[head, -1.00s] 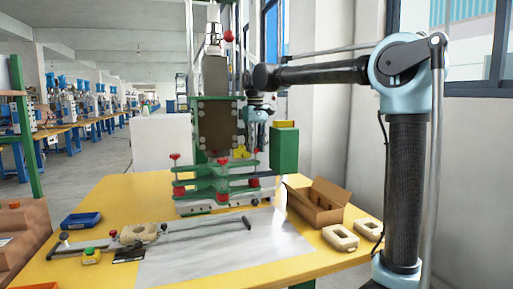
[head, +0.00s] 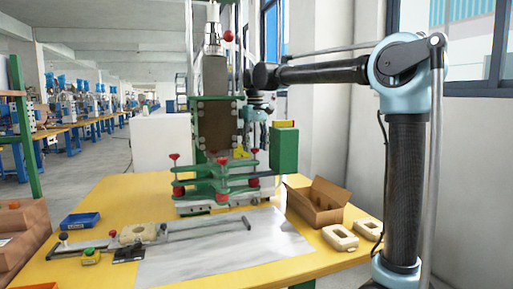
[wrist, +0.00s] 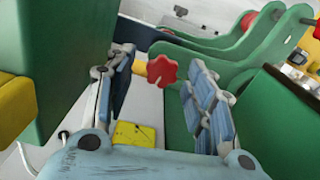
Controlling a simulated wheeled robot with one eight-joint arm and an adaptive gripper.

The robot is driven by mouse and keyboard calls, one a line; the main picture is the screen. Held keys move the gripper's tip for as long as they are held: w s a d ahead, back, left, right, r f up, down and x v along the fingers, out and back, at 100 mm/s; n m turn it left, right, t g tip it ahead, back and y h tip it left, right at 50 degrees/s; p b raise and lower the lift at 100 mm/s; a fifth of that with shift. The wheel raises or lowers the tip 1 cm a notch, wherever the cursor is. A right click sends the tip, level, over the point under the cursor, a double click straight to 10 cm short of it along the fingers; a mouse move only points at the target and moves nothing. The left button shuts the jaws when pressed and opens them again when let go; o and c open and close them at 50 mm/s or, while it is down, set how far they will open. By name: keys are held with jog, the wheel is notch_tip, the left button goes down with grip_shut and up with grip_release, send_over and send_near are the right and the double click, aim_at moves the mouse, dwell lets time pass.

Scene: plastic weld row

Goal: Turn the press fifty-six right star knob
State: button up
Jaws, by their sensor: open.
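The red star knob (wrist: 162,70) sits on a short orange-yellow stub in the wrist view. My gripper (wrist: 160,62) is open, with one blue-padded finger on each side of the knob. I see a gap between the knob and each finger, and no contact. In the head view, the press (head: 217,125) with its green frame stands at the back of the table. I cannot tell which red knob in the head view is the one between my fingers.
A green box (head: 284,150) stands close right of my gripper. In the wrist view, a large green body (wrist: 55,60) is close on the left and curved green plates (wrist: 235,55) on the right. A cardboard box (head: 318,202) lies on the yellow table (head: 115,195).

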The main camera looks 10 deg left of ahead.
notch_tip(320, 180, up, 12)
jog(key=shift+f, duration=0.15)
dwell(0.3)
jog(key=shift+w, duration=0.1)
notch_tip(320, 180, up, 5)
jog(key=m, duration=0.1)
notch_tip(320, 180, down, 17)
dwell(0.9)
jog(key=c, duration=1.1)
